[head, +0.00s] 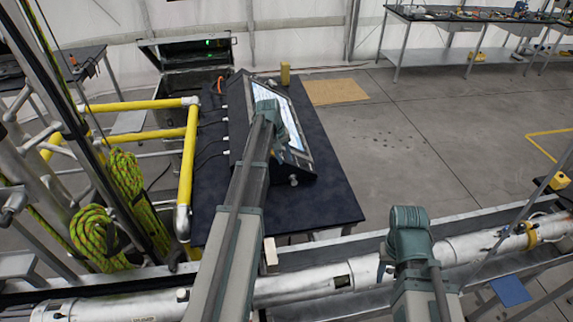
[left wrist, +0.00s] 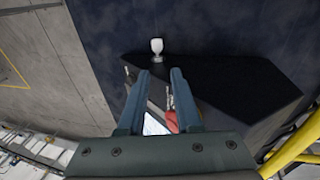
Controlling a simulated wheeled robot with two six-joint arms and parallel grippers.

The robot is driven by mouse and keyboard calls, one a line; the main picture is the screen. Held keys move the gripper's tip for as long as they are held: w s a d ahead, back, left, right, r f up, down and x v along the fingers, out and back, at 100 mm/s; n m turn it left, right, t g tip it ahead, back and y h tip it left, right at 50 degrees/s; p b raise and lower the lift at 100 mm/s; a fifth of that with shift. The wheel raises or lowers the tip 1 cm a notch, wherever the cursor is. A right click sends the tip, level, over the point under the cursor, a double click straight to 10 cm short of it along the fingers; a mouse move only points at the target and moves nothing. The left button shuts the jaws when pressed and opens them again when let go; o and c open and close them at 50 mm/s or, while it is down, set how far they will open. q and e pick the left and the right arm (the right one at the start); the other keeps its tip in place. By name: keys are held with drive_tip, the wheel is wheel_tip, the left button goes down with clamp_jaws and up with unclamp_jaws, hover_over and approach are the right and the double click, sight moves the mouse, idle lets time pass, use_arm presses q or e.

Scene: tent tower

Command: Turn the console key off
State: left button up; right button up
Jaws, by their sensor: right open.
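The dark console (head: 232,105) with a lit, sloping screen (head: 292,122) stands on a black table. A pale rounded knob (head: 293,180) sticks out at its near end, and shows in the left wrist view (left wrist: 156,45). A small red part (left wrist: 172,121) shows between my left fingers; I cannot tell which part is the key. My left gripper (left wrist: 160,72) is open over the console, its fingertips apart from the knob and nothing clearly held. My right gripper (head: 408,232) is at the lower right, away from the console; its fingers are hidden.
The black table (head: 310,205) has bare room in front of the console. Yellow railings (head: 188,150) and coiled green rope (head: 92,235) stand left. A white pipe (head: 330,280) crosses the front. A yellow object (head: 285,73) stands behind the console.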

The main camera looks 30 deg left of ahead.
use_arm(q)
drive_tip(key=s+d+f+y+b, duration=0.1)
drive_tip(key=s+f+t+b, duration=0.1)
drive_tip(key=s, duration=0.1)
drive_tip(key=s+d+f+t+y+b, duration=0.1)
drive_tip(key=shift+s+d+f+n+y+b, duration=0.25)
drive_tip(key=shift+d+n+y+b, duration=0.05)
drive_tip(key=shift+d+n+b, duration=0.1)
clamp_jaws()
drive_tip(key=t+y+b, duration=0.3)
drive_tip(key=t+b, duration=0.1)
drive_tip(key=b, duration=0.7)
hover_over(294, 182)
drive_tip(key=s, duration=0.3)
drive_tip(key=f, duration=0.6)
drive_tip(key=shift+w+a, duration=0.1)
drive_tip(key=shift+a, duration=0.3)
drive_tip(key=shift+d+f+b, duration=0.2)
drive_tip(key=shift+f+b, duration=0.3)
drive_tip(key=shift+f, duration=0.05)
drive_tip(key=shift+d+f+b, duration=0.15)
drive_tip(key=shift+f+b, duration=0.35)
drive_tip(key=shift+d+f+b, duration=0.15)
drive_tip(key=shift+f+b, duration=0.3)
